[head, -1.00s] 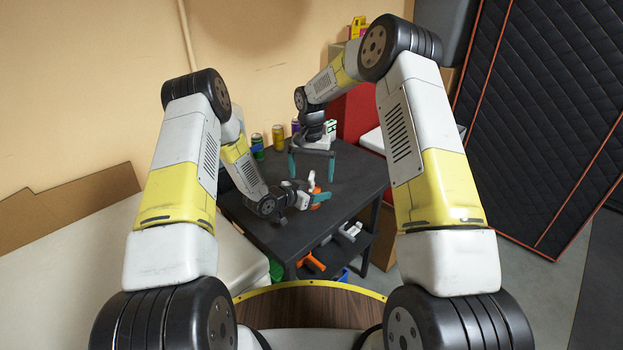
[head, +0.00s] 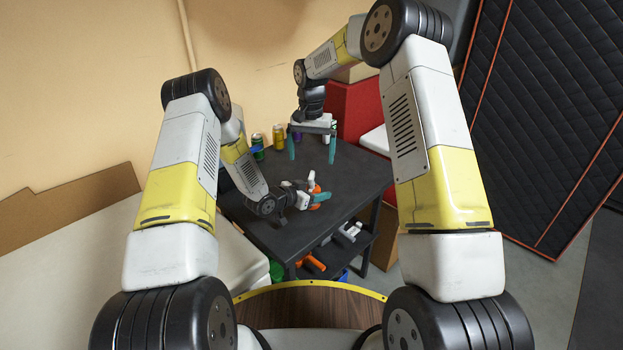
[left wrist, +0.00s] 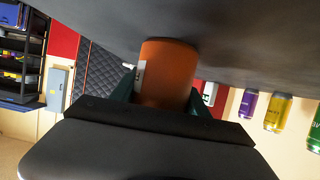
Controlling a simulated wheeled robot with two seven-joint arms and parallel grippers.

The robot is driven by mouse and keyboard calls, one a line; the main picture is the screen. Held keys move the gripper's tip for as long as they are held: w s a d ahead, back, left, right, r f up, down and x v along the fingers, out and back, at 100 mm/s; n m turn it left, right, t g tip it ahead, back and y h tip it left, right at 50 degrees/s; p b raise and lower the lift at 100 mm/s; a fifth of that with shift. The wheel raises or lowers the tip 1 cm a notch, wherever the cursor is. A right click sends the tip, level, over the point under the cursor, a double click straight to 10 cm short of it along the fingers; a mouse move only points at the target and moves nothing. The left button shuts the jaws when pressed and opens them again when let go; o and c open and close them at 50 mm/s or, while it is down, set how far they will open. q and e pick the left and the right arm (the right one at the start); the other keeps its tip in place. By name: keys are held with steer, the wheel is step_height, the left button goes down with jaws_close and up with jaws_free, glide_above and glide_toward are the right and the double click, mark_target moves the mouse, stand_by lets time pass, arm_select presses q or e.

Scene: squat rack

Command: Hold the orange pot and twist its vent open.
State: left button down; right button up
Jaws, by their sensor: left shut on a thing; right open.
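The orange pot (head: 312,187) is near the right part of the dark table in the head view, partly hidden by my left gripper. It also shows in the left wrist view (left wrist: 168,72), between the teal fingers, with a white patch on its side. My left gripper (head: 318,197) is shut on the pot, its arm coming in low from the left. My right gripper (head: 312,150) is open and empty, fingers pointing down, above the far part of the table and apart from the pot. The vent is too small to make out.
An orange tool (head: 312,263) lies on the shelf below.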

arm_select(q)
steer(key=shift+c, duration=0.3)
jaws_free()
steer(key=shift+o, duration=0.3)
